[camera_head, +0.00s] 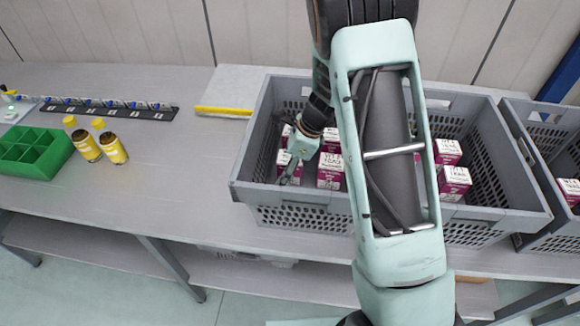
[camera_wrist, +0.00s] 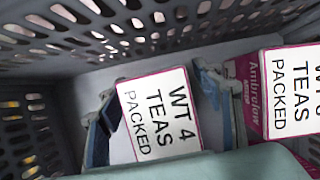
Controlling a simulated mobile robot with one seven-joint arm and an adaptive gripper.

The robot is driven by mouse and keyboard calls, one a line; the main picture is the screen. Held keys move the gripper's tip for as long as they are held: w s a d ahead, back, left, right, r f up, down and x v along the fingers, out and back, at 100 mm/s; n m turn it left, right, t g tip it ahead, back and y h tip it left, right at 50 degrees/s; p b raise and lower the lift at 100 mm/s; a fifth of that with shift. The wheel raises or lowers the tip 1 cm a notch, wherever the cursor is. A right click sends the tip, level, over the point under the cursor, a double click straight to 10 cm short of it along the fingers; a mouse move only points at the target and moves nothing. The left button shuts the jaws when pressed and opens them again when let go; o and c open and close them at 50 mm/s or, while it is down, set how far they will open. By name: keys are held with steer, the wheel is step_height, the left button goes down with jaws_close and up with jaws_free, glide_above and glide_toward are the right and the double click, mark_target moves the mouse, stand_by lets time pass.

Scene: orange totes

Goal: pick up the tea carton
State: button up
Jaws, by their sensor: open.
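A tea carton (camera_wrist: 160,115) with a white top reading "WT 4 TEAS PACKED" and magenta edges stands inside the grey crate (camera_head: 300,194). My gripper (camera_head: 291,172) is lowered into the crate's left part. In the wrist view its two fingers are apart, one on each side of this carton. I cannot tell whether they touch it. A second tea carton (camera_wrist: 295,92) with a magenta side stands to the right, beside the right finger. In the head view my gripper and arm hide part of the cartons.
More tea cartons (camera_head: 452,183) stand in the crate's right part. The perforated crate wall (camera_wrist: 190,22) is close to the gripper. Another grey crate (camera_head: 545,190) stands right. Yellow-capped bottles (camera_head: 112,149) and a green divided tray (camera_head: 33,152) are on the left.

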steer(key=c, duration=1.4)
steer(key=shift+r, duration=0.1)
